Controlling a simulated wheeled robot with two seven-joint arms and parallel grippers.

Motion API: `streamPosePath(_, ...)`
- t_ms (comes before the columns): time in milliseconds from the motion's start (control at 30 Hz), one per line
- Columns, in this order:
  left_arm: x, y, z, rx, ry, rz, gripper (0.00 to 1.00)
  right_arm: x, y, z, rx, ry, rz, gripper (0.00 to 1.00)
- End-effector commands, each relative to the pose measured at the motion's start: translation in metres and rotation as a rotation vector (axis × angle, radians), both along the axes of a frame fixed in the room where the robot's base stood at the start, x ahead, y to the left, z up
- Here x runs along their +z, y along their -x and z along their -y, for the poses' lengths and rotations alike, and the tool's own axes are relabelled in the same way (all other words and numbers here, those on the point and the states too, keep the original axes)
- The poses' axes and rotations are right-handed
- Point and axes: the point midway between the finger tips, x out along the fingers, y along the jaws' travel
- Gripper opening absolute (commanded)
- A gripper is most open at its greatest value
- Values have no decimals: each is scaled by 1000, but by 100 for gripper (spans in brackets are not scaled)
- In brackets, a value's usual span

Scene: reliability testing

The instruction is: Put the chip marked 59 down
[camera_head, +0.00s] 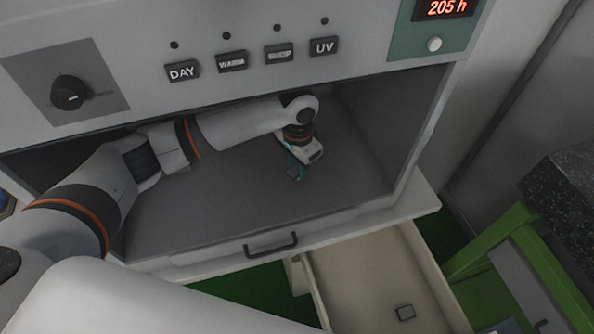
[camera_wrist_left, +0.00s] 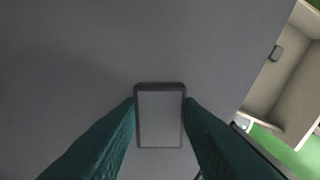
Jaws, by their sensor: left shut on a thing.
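My left gripper (camera_head: 296,174) reaches into the open grey chamber and points down near its floor. It is shut on a small flat rectangular chip (camera_wrist_left: 160,118) with a grey face and dark rim. In the left wrist view the two teal fingers hold the chip's sides, above or at the grey chamber floor (camera_wrist_left: 60,50); I cannot tell whether it touches. No marking on the chip is readable, so I cannot confirm 59. My right gripper is not in view.
The control panel (camera_head: 250,62) with buttons and a display reading 205 h overhangs the chamber. A handle (camera_head: 271,246) is on its front edge. The floor around the gripper is clear.

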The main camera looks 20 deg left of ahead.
Motion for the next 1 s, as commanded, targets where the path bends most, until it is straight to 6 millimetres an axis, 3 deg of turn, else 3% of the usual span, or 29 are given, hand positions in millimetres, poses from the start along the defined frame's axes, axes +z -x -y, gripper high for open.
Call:
streamPosePath(200,-32,0,-1,1,-2,-2,10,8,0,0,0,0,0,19)
streamPosePath(633,-41,-2,-2,0,-2,-1,10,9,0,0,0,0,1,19)
streamPosePath(667,-41,-3,-2,0,-1,0,35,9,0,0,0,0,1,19)
streamPosePath(767,-41,-3,-2,0,-2,0,51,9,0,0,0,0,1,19)
streamPosePath(1000,-41,-3,-3,0,-2,0,54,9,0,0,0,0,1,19)
